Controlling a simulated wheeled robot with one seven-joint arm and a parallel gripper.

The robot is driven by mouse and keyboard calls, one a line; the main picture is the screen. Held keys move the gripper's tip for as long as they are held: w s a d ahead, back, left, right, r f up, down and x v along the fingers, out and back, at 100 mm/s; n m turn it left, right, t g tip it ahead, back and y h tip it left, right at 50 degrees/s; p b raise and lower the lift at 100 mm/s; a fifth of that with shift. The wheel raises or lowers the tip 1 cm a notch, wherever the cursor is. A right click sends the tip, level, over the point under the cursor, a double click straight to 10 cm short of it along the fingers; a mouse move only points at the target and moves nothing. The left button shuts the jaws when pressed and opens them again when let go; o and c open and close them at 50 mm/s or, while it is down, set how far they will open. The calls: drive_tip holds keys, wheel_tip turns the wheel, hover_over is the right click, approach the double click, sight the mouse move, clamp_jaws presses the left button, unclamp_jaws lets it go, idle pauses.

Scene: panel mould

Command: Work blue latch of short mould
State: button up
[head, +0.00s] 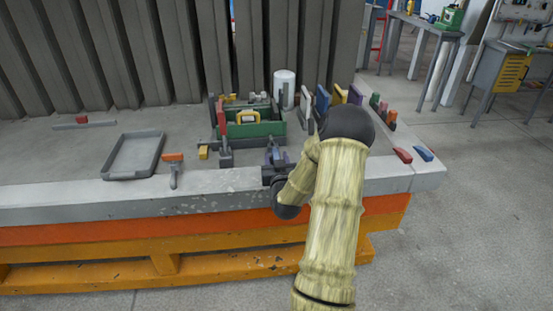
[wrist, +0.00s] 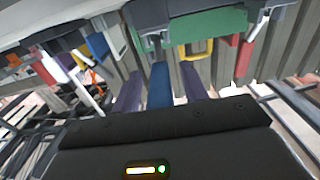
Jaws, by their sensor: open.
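The short mould appears to be the green box (head: 265,129) with dark grey end walls, on the grey bench; its green side also shows at the top of the wrist view (wrist: 207,24). The blue latch (wrist: 158,88) is an upright bar between the two dark fingers of my gripper (wrist: 161,75). A strip of the same blue latch shows in the head view (head: 276,154). My gripper (head: 277,158) is open at the mould's near side, with a finger on each side of the latch. I cannot tell whether either finger touches it.
A red-handled latch (head: 222,118) stands left of my gripper. A yellow handle (head: 247,116) is on the mould. A grey tray (head: 134,155) and an orange-handled tool (head: 173,166) lie to the left. Coloured panels (head: 322,103) and a white cylinder (head: 284,88) stand behind.

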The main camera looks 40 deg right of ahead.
drive_tip(key=shift+c, duration=0.2)
clamp_jaws()
drive_tip(key=shift+r, duration=0.15)
